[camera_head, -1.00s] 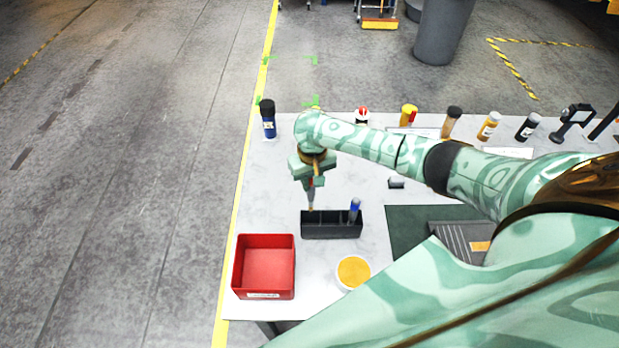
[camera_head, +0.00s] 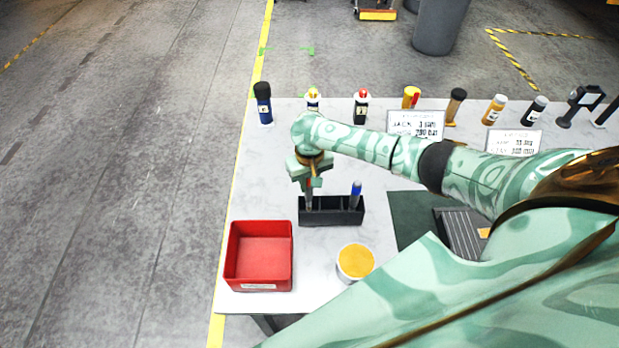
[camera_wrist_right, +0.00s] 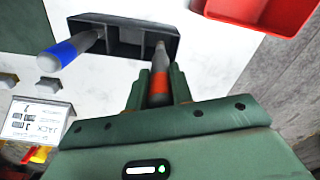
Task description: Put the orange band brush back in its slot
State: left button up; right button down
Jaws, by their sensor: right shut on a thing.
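The orange band brush (camera_wrist_right: 160,78) is a grey handle with an orange band, held between the fingers of my right gripper (camera_wrist_right: 160,90) in the right wrist view. In the head view my right gripper (camera_head: 309,182) is over the left part of the black slotted holder (camera_head: 335,218). The brush's far end meets the holder's end compartment in the right wrist view (camera_wrist_right: 112,50); how deep it sits I cannot tell. A blue-banded brush (camera_head: 355,193) stands in the holder's right part, and it also shows in the right wrist view (camera_wrist_right: 72,48). My left gripper is out of view.
An empty-looking red bin (camera_head: 231,258) stands in front of the holder at left. A white tub with yellow contents (camera_head: 356,262) is to its right. Several bottles, including a blue one (camera_head: 264,104), and sign cards (camera_head: 415,124) line the back of the table.

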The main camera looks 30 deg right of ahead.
aim_at(309, 201)
jog(key=shift+f, duration=0.1)
dwell(0.3)
jog(key=shift+f+b, duration=1)
jog(key=shift+f, duration=1.15)
jog(key=c, duration=1.1)
grip_release()
jog(key=shift+c, duration=0.2)
jog(key=shift+r, duration=0.2)
notch_tip(309, 201, up, 16)
jog(key=p, duration=0.5)
jog(key=shift+s+p, duration=0.1)
jog(key=shift+p, duration=0.2)
